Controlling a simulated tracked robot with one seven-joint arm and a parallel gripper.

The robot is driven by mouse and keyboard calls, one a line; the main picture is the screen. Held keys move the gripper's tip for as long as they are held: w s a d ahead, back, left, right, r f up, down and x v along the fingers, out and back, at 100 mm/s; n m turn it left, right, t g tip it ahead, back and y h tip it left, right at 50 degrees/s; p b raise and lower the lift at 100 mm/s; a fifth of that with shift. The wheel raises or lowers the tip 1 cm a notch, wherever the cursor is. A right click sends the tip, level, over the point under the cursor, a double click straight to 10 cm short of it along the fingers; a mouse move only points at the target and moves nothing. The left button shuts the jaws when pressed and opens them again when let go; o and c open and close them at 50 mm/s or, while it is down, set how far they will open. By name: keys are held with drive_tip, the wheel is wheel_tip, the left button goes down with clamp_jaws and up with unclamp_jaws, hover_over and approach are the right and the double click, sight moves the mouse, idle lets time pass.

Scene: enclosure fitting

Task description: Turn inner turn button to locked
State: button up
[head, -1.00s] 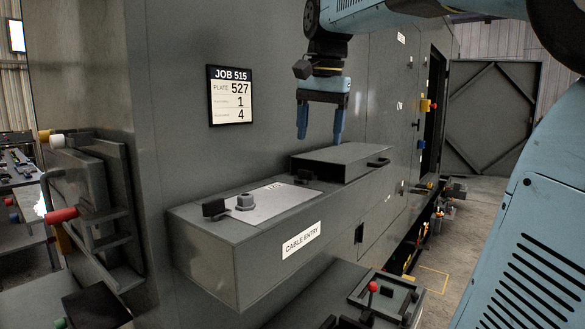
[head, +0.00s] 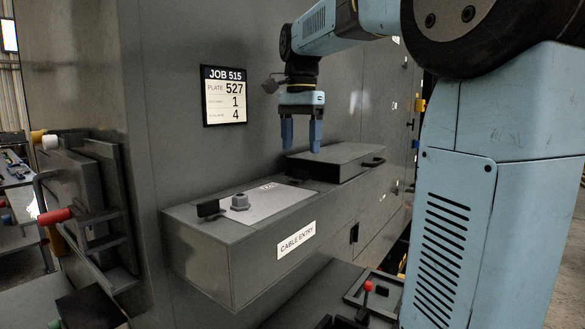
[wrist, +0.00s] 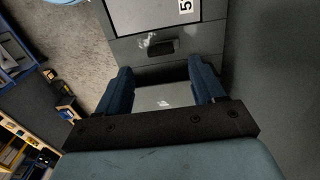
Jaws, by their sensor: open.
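A black turn button (head: 208,208) stands at the plate's near left end. In the wrist view, another dark turn button (wrist: 162,47) lies beside the plate's edge (wrist: 150,18), its long side roughly along that edge. It does not show clearly in the head view. My gripper (head: 301,148) points down, open and empty, above the box near the raised cover. In the wrist view, its fingers (wrist: 162,75) are apart, short of the dark button.
A raised dark cover (head: 345,160) with a handle sits on the box's far part, close to my gripper. A job sign (head: 224,96) is on the wall behind. A tray with a red knob (head: 368,287) stands below in front.

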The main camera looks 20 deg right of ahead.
sight(299, 175)
drive_tip(key=shift+f, duration=3.2)
